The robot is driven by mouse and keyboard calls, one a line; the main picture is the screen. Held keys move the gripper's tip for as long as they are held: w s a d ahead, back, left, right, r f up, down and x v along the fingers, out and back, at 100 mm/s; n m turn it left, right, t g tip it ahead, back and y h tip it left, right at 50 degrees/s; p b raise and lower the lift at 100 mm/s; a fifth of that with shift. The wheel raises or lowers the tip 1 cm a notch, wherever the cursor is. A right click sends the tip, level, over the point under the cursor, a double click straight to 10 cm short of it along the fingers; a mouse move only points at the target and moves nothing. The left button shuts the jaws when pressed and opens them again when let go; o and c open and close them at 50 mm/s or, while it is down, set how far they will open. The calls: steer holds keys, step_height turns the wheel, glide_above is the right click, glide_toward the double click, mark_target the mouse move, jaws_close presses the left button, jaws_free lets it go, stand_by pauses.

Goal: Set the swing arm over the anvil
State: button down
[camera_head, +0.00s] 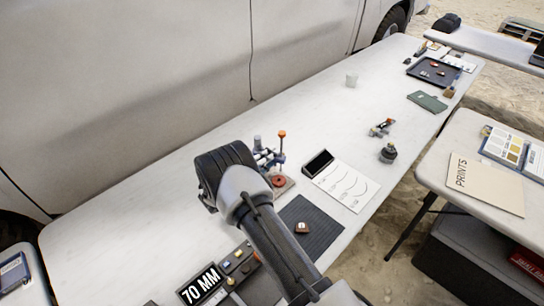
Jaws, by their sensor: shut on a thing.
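A small bench device (277,168) stands on the long white table, just right of the dark end of my arm. It has a grey post, a short blue-grey crosspiece, and an upright with an orange knob (282,134). A red round part (278,181) sits low on its base. The swing arm and the anvil are too small to tell apart surely, and I cannot tell whether one is over the other. My arm covers the device's left side. My gripper's fingers do not show; the arm hides that area.
A dark mat (318,236) with a small brown piece (301,228), a white chart sheet (348,184) and a 70 MM sign (200,285) lie near the device. A vehicle (120,80) borders the table's left side.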

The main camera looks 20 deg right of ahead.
steer(key=shift+s+a+m+g+h, duration=0.25)
steer(key=shift+m+g, duration=0.5)
steer(key=shift+g, duration=0.35)
steer(key=shift+s+a+m+g+h, duration=0.1)
steer(key=shift+a+m+g+h, duration=0.15)
steer(key=shift+m+g, duration=0.65)
steer(key=shift+s+a+m+g+h, duration=0.25)
steer(key=shift+m+g, duration=0.3)
steer(key=shift+g, duration=1.15)
steer(key=c, duration=1.4)
jaws_free()
steer(key=shift+a, duration=0.1)
steer(key=shift+c, duration=0.2)
steer(key=a, duration=0.7)
steer(key=shift+a, duration=0.25)
steer(key=shift+w, duration=0.1)
